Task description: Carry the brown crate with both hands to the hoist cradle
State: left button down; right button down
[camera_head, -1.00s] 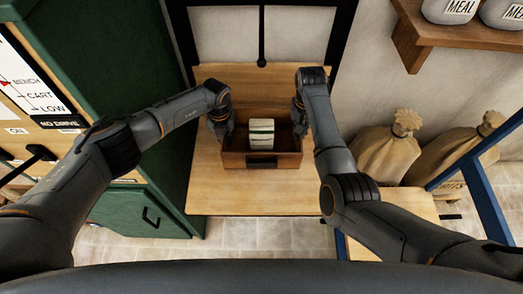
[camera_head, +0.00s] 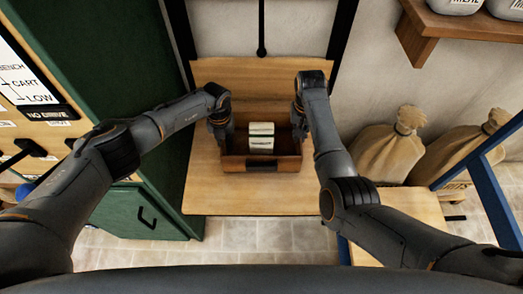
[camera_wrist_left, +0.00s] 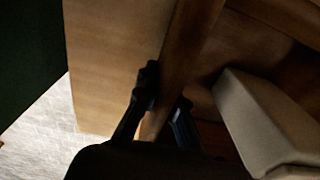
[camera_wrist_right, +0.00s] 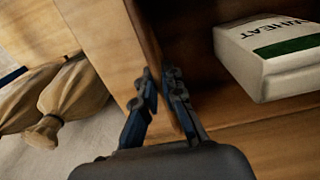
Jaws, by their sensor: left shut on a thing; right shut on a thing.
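The brown crate (camera_head: 235,165) is in the middle of the head view, over a light wooden platform (camera_head: 225,198) with a raised back board; this may be the hoist cradle. I cannot tell whether the crate rests on it or hangs just above. A white packet (camera_head: 261,130) with a green stripe lies inside; its label ends in "HEAT" in the right wrist view (camera_wrist_right: 265,62). My left gripper (camera_head: 221,132) is shut on the crate's left wall, also seen in the left wrist view (camera_wrist_left: 168,103). My right gripper (camera_head: 297,125) is shut on its right wall.
A black frame (camera_head: 344,30) with a hanging rod (camera_head: 261,30) stands behind the platform. A green cabinet (camera_head: 115,60) is close on the left. Tied sacks (camera_head: 385,150) and a blue rail (camera_head: 485,180) are on the right, below a wooden shelf (camera_head: 470,28).

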pick_arm(q)
jog(key=shift+d+f, duration=0.1)
jog(key=shift+f, duration=0.2)
pick_arm(e)
jog(key=shift+f, duration=0.35)
pick_arm(q)
jog(key=c, duration=1.9)
grip_release()
jog(key=shift+f, duration=0.1)
pick_arm(e)
jog(key=c, duration=1.9)
grip_release()
jog(key=shift+f, duration=0.1)
pick_arm(q)
jog(key=o, duration=0.4)
pick_arm(e)
jog(key=o, duration=0.4)
jog(key=shift+s, duration=0.1)
pick_arm(q)
jog(key=shift+o, duration=0.2)
pick_arm(e)
jog(key=shift+o, duration=0.2)
pick_arm(q)
notch_tip(320, 180, up, 12)
jog(key=shift+r, duration=0.1)
pick_arm(e)
jog(key=shift+r, duration=0.2)
notch_tip(320, 180, up, 12)
jog(key=shift+f, duration=0.1)
